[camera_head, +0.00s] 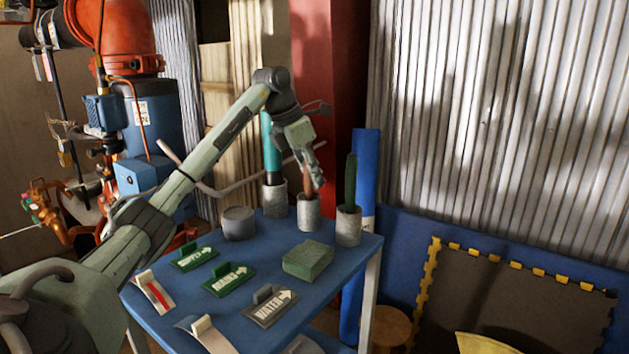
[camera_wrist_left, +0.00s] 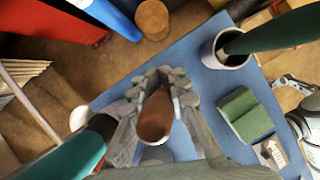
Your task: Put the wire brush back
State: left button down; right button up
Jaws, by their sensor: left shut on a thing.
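The wire brush (camera_head: 307,183), as I take it, shows only a brown handle; its bristles cannot be seen. It stands upright at the middle grey cup (camera_head: 309,213), its lower part hidden by the cup. My left gripper (camera_head: 317,174) is at the handle's top and shut on it. In the left wrist view, the round brown handle end (camera_wrist_left: 155,117) lies between the two fingers of my left gripper (camera_wrist_left: 158,100). I cannot tell if the brush touches the cup's bottom.
A teal tool (camera_head: 272,150) stands in the left cup (camera_head: 274,198), a dark green one (camera_head: 350,182) in the right cup (camera_head: 348,228). A green block (camera_head: 308,260), label plates (camera_head: 230,278) and a grey round tin (camera_head: 239,222) occupy the blue table (camera_head: 330,277).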

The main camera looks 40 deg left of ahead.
pick_arm(q)
jog(key=c, duration=1.5)
grip_release()
jog(key=shift+o, duration=0.2)
jog(key=p+v, duration=0.1)
jog(key=v, duration=1.1)
pick_arm(e)
jog(key=shift+s+f, duration=0.15)
jog(key=shift+f, duration=0.5)
jog(key=shift+s+f, duration=0.15)
jog(key=shift+f, duration=0.45)
pick_arm(q)
jog(key=shift+d, duration=0.1)
